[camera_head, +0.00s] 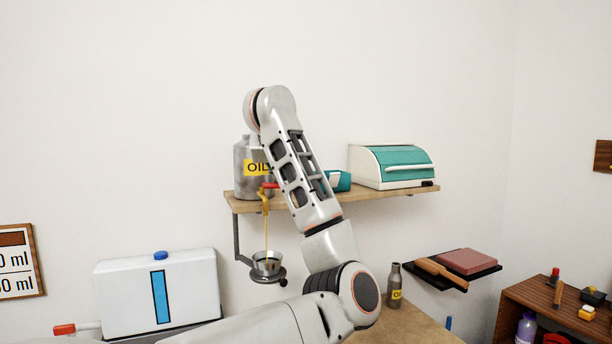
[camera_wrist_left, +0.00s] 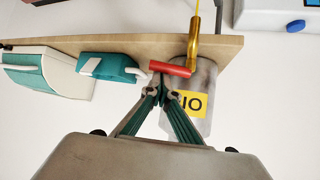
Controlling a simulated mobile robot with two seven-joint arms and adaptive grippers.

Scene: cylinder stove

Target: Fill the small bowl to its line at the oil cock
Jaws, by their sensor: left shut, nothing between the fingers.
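The grey oil can (camera_head: 245,155) stands on the wall shelf, with a brass cock (camera_head: 264,203) at its front. The cock's red handle (camera_head: 269,185) lies crosswise. A thin yellow oil stream (camera_head: 266,238) runs down from the cock into the small metal bowl (camera_head: 267,261), which sits upright on a small holder below. The oil level and line cannot be made out. In the left wrist view, my left gripper (camera_wrist_left: 157,86) is shut and empty, its tips at the end of the red handle (camera_wrist_left: 170,69); touching or just apart is unclear. My arm hides this gripper in the head view.
The shelf (camera_head: 385,195) also carries a teal-and-white device (camera_head: 340,181) and a teal-lidded box (camera_head: 392,167). A small oil bottle (camera_head: 394,287) stands on the lower counter (camera_head: 418,325). A white tank (camera_head: 158,295) is at lower left.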

